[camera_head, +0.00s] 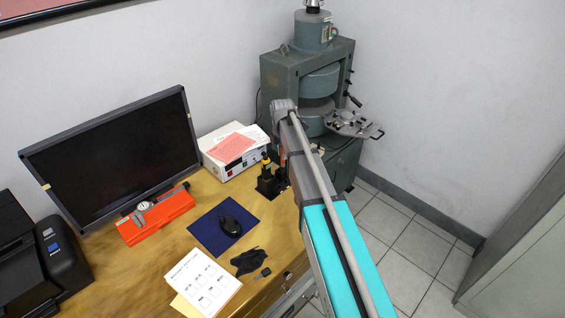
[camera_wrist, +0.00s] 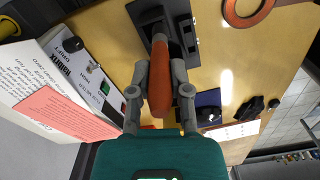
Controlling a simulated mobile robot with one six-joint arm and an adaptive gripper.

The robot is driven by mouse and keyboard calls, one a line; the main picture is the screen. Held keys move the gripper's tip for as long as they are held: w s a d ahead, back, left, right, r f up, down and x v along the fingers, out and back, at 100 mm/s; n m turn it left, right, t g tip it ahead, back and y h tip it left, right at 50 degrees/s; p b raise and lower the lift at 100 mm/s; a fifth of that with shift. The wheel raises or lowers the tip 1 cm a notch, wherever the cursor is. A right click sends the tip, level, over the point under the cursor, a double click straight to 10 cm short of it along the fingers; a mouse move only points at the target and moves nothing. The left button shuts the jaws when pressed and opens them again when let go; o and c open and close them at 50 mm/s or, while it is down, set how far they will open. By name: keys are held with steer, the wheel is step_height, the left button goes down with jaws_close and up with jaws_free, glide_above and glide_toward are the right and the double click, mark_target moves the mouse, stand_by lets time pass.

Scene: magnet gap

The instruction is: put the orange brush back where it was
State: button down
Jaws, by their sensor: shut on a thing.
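The orange brush (camera_wrist: 160,88) shows in the wrist view as an orange handle between the two grey fingers of my gripper (camera_wrist: 161,68). The fingers are shut on it from both sides. Its far end points at a black stand (camera_wrist: 152,18) on the wooden desk, and I cannot tell whether it touches the stand. The brush's bristles are not visible. In the head view a black stand (camera_head: 267,183) is at the desk's right side, beside my arm.
A white instrument box with papers (camera_head: 232,150) is behind the stand. A monitor (camera_head: 110,155), red case (camera_head: 155,217), blue mouse pad (camera_head: 212,230) with a mouse, black glove-like item (camera_head: 248,261) and papers (camera_head: 203,283) occupy the desk. A large green magnet (camera_head: 307,75) stands behind my arm.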

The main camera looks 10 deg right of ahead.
mark_target(282, 167)
steer(key=shift+w+a+f+b, duration=0.25)
steer(key=shift+w+f+b, duration=0.05)
steer(key=shift+f+b, duration=1)
steer(key=shift+b, duration=0.15)
steer(key=shift+s+f+b, duration=0.2)
steer(key=shift+s+b, duration=0.4)
steer(key=shift+b, duration=0.1)
steer(key=shift+s+r, duration=0.1)
steer(key=shift+s, duration=0.05)
steer(key=c, duration=0.6)
jaws_free()
steer(key=shift+r, duration=0.1)
steer(key=shift+w+r+p, duration=0.1)
steer(key=shift+w+p, duration=0.2)
steer(key=shift+p, duration=0.1)
steer(key=shift+r, duration=0.1)
